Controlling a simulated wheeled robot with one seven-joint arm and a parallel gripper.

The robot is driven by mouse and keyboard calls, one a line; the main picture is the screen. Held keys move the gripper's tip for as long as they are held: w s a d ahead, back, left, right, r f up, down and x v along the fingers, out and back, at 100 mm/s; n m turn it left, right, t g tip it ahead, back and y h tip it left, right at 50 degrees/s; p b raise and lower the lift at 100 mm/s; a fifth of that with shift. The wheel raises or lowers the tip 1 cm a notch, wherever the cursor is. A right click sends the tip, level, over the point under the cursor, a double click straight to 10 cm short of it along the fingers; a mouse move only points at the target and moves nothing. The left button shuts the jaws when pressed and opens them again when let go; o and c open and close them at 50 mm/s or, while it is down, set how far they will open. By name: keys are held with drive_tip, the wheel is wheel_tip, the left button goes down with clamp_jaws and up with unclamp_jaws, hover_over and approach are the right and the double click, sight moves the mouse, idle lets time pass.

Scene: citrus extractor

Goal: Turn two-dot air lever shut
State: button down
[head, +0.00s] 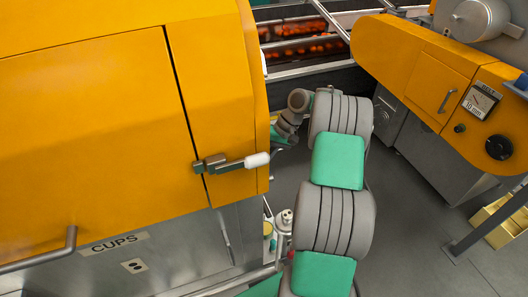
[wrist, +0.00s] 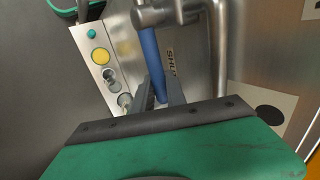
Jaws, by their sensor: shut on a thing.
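In the wrist view, my gripper (wrist: 162,92) is shut on a blue lever handle (wrist: 150,50), which runs down between its two grey fingers. The handle hangs from a metal valve fitting (wrist: 160,12) with a pipe beside it. Part of a label reading "SHU" (wrist: 171,63) shows on the steel panel just right of the handle. A pale plate with a dark dot (wrist: 270,115) is at the right; the gripper body cuts across it, so I cannot tell how many dots it has. In the head view my gripper and the lever are hidden by the orange machine and my arm.
A small panel with a yellow button (wrist: 101,57) is left of the lever. In the head view, the orange machine (head: 90,110) with a white-tipped latch (head: 235,163) stands left of my arm. Another orange machine (head: 420,65) stands right. Grey floor (head: 410,230) lies open between.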

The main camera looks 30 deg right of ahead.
drive_tip(key=shift+f, duration=0.1)
idle(0.3)
drive_tip(key=c, duration=1.3)
unclamp_jaws()
drive_tip(key=shift+c, duration=0.2)
drive_tip(key=v, duration=0.7)
drive_tip(key=shift+d+r, duration=0.25)
drive_tip(key=shift+r, duration=0.1)
drive_tip(key=shift+a, duration=0.1)
